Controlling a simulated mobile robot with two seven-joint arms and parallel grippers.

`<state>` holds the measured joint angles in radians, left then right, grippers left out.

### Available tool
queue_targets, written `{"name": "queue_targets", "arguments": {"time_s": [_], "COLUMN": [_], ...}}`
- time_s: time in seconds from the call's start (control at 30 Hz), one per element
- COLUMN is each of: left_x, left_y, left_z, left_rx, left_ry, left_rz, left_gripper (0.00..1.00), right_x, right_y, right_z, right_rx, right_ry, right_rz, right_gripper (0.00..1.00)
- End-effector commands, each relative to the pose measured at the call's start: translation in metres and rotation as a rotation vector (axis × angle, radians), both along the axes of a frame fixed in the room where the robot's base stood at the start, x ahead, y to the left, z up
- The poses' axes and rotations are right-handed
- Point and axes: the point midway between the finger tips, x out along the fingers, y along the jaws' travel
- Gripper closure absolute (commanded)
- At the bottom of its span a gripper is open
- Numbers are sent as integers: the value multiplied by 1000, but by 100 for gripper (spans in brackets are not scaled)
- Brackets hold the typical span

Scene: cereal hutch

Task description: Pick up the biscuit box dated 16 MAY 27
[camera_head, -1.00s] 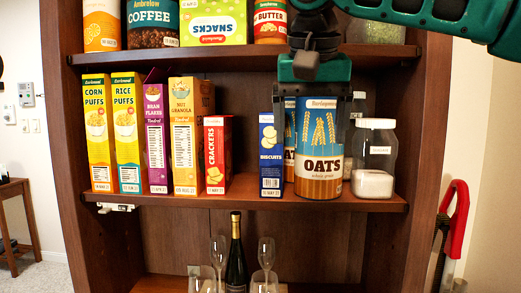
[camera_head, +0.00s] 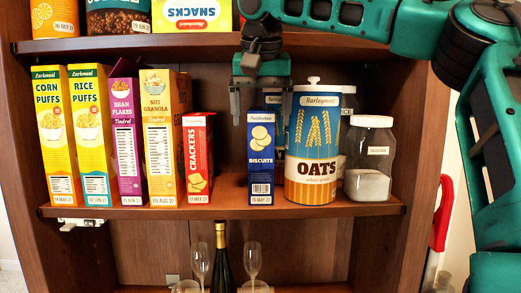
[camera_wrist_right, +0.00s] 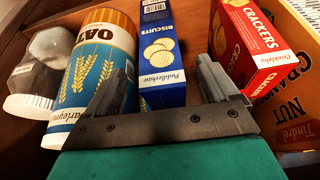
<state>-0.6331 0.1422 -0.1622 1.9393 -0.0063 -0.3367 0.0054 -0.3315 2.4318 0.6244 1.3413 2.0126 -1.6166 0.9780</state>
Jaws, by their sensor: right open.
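The biscuit box (camera_head: 261,165) is a narrow dark blue carton standing upright on the middle shelf, with a small date label at its foot that seems to read 16 MAY 27. My right gripper (camera_head: 260,112) is open and empty, hanging down above and around the top of the box, its fingers to either side. In the right wrist view the box (camera_wrist_right: 163,55) shows ahead between the open fingers (camera_wrist_right: 160,75), its top end nearest me. I cannot tell whether either finger touches it. My left gripper is not in view.
The oats canister (camera_head: 316,150) stands close on the box's right, with a sugar jar (camera_head: 369,165) beyond. The red crackers box (camera_head: 197,160) stands to the left, with a gap between. The upper shelf (camera_head: 200,44) lies just above my gripper. Bottle and glasses stand below.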

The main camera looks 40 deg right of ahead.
Motion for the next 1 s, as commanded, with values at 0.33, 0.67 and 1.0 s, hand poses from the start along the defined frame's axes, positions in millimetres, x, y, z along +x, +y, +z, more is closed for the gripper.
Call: {"name": "queue_targets", "arguments": {"time_s": [0.33, 0.67, 1.0], "left_x": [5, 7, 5], "left_y": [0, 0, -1], "left_z": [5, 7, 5], "left_rx": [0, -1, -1], "left_ry": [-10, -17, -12], "left_rz": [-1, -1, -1], "left_gripper": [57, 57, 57], "right_x": [11, 21, 21], "right_y": [-11, -19, -19], "right_z": [-16, -47, -47], "right_rx": [-1, -2, -2], "right_ry": [4, 0, 0], "right_rz": [1, 1, 1], "right_gripper": [13, 13, 33]}}
